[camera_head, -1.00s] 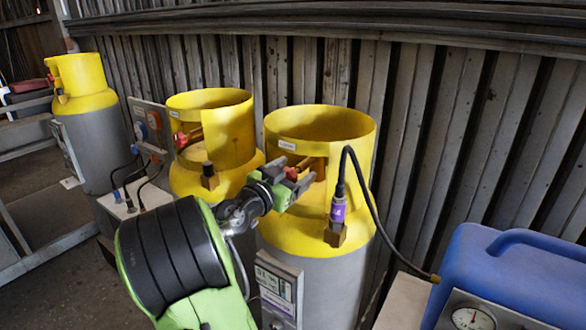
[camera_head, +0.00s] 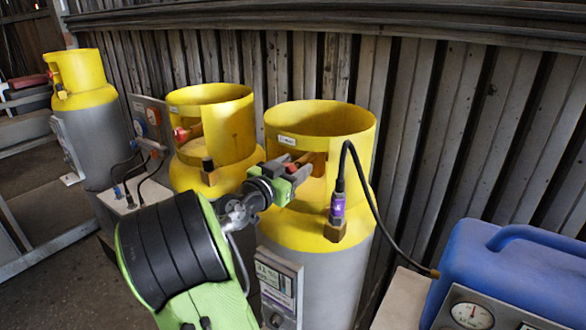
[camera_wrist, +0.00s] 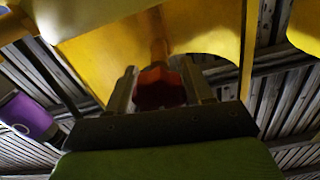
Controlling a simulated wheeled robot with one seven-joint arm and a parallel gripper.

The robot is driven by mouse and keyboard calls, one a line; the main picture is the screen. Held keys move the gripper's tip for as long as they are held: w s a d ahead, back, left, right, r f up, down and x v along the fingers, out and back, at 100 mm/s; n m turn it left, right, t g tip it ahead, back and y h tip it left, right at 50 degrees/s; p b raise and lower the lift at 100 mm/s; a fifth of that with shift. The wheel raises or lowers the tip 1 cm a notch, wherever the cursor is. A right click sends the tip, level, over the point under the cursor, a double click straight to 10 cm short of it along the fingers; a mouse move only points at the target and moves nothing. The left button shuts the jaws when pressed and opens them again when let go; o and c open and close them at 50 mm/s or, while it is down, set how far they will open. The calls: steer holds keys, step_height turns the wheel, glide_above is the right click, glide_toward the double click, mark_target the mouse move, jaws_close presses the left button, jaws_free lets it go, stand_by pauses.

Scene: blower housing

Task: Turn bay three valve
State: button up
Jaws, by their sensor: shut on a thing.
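The red valve knob (camera_wrist: 158,88) sits on a brass stem (camera_wrist: 159,45) inside the opening of the nearest cylinder's yellow collar (camera_head: 345,125). My gripper (camera_head: 297,168) reaches into that opening from the left. In the wrist view my gripper (camera_wrist: 160,90) has one finger on each side of the knob and is shut on it. In the head view the fingers partly hide the knob. A purple-banded hose fitting (camera_head: 337,208) stands on the same cylinder's shoulder, to the right of the gripper.
A second yellow-topped cylinder (camera_head: 218,135) with a red knob (camera_head: 181,134) stands behind to the left, and a third (camera_head: 78,75) farther left. A black hose (camera_head: 372,195) runs from the fitting towards a blue machine (camera_head: 520,270) at the right. A corrugated wall (camera_head: 450,130) closes the back.

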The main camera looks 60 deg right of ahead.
steer(key=n, duration=0.4)
steer(key=shift+n, duration=0.4)
steer(key=n+p, duration=0.1)
steer(key=n, duration=0.4)
steer(key=shift+w+p, duration=0.15)
steer(key=shift+p, duration=0.2)
steer(key=n+p, duration=0.3)
steer(key=n, duration=0.3)
steer(key=shift+n+p, duration=0.3)
steer(key=shift+f+n+p, duration=0.1)
steer(key=shift+n+p, duration=1.15)
steer(key=shift+n, duration=0.75)
steer(key=shift+f, duration=0.1)
steer(key=o, duration=1)
steer(key=a, duration=0.5)
steer(key=w+a+b, duration=0.1)
steer(key=a, duration=0.4)
steer(key=w+a+b, duration=0.1)
steer(key=a, duration=0.4)
steer(key=shift+w+a, duration=0.25)
steer(key=shift+a, duration=0.05)
